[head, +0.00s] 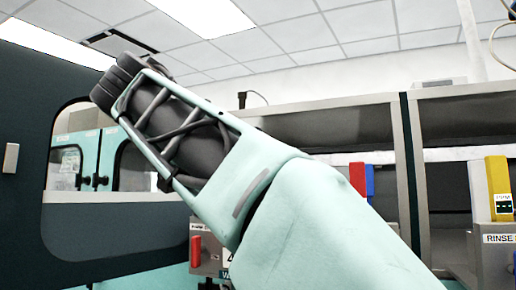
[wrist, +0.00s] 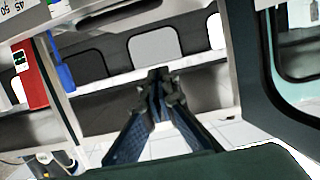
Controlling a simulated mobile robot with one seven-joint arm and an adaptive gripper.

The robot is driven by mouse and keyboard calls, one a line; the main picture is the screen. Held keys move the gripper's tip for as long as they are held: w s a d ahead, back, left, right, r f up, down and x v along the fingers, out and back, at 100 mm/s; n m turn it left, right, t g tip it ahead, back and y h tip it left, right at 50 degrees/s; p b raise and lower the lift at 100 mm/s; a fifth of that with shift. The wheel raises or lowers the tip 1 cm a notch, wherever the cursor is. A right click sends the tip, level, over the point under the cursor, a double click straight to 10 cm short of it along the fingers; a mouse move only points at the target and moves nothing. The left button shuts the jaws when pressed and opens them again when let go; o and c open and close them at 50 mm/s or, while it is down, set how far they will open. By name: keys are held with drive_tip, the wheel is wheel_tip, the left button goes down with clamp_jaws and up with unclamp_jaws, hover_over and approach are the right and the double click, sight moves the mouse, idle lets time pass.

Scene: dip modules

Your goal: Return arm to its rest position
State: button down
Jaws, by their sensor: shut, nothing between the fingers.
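My gripper (wrist: 158,76) shows in the wrist view with its two dark fingers drawn together at the tips. Nothing is held between them. In the head view my pale green arm rises from the lower right to the upper left and ends in a dark wrist part. The fingers cannot be made out there. The wrist view is tilted, and the fingers point toward a pale ledge and dark panels, with no object touching them that I can see.
A dark cabinet wall (head: 100,240) with a window stands at left. Grey-framed bays (head: 405,170) stand behind my arm and at right. A red block (head: 357,178) and a yellow block (head: 498,180) stand there. A red handle (head: 196,251) is below my arm. Open space lies toward the ceiling.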

drive_tip(key=shift+d+r, duration=0.15)
drive_tip(key=shift+r, duration=1.6)
drive_tip(key=shift+r, duration=0.1)
